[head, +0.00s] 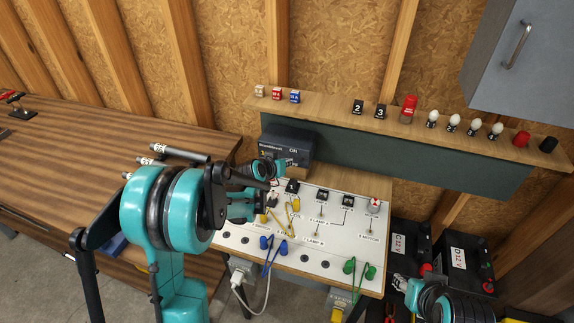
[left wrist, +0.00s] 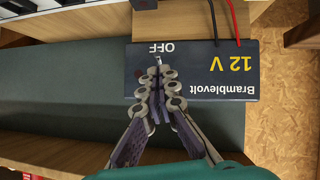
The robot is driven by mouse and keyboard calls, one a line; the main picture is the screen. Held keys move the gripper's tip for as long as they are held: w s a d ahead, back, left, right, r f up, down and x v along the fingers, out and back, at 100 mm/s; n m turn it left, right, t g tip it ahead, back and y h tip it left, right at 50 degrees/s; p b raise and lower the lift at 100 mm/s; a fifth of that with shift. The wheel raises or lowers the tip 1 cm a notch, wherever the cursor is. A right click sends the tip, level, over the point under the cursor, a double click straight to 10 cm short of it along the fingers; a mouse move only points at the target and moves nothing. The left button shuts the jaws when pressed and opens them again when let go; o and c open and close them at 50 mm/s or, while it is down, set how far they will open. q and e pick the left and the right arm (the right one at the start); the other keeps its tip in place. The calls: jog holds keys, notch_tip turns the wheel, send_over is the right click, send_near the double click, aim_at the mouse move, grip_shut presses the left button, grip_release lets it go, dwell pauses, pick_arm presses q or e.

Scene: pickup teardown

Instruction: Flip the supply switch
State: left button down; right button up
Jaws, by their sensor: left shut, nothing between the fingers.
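The supply is a dark box marked Bramblevolt (head: 290,143), standing at the back left of the white panel. In the left wrist view the supply box (left wrist: 218,88) is upside down, with "12 V" and an OFF label. The small metal supply switch (left wrist: 157,60) shows by the OFF label, partly hidden by my fingertips. My left gripper (head: 288,163) is shut and empty at the front of the box; its tips (left wrist: 157,72) are at or very near the switch. My right gripper (head: 402,284) is at the lower right, too small to read.
The white panel (head: 318,262) carries switches and yellow, blue and green clips. A wooden shelf (head: 330,112) with small parts runs behind it. Two black batteries (head: 411,247) stand at the right. The wooden bench (head: 70,165) at left is mostly clear.

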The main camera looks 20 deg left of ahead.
pick_arm(q)
jog(key=shift+r, duration=0.15)
pick_arm(e)
jog(key=shift+r, duration=0.15)
pick_arm(q)
jog(key=shift+r+p, duration=0.55)
jog(key=shift+r, duration=0.15)
pick_arm(e)
jog(key=shift+r, duration=0.4)
